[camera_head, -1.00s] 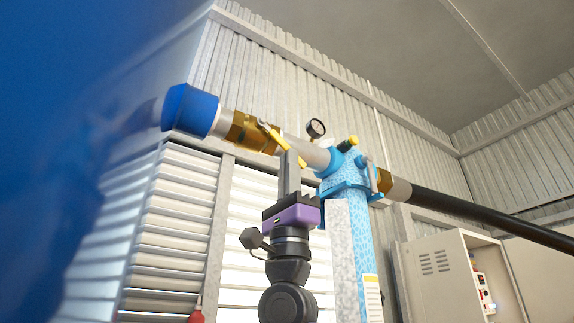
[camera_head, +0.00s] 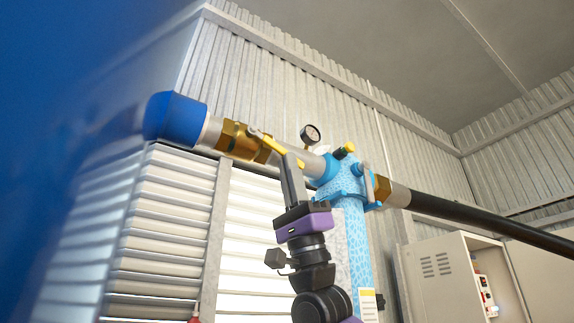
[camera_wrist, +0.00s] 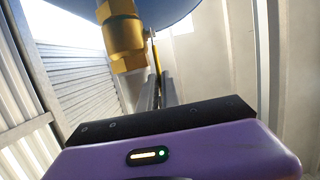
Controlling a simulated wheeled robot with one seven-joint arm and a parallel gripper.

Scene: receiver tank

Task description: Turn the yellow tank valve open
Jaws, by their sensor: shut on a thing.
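The yellow valve handle (camera_head: 279,145) is a thin lever on the brass valve body (camera_head: 228,136), slanting down to the right along the pipe. My gripper (camera_head: 290,157) reaches up from below with its fingers shut on the lever near its lower right end. In the wrist view the two grey fingers (camera_wrist: 157,90) close around the yellow lever (camera_wrist: 155,55), seen nearly end-on. The brass body (camera_wrist: 122,32) is just left of them. The fingers hide part of the lever.
A blue pipe cap (camera_head: 174,118) is at the left. A pressure gauge (camera_head: 310,134) stands above the pipe, close to my fingers. The light-blue tank fitting (camera_head: 343,190) is right of my gripper. A black hose (camera_head: 470,213) runs right above an open cabinet (camera_head: 450,265).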

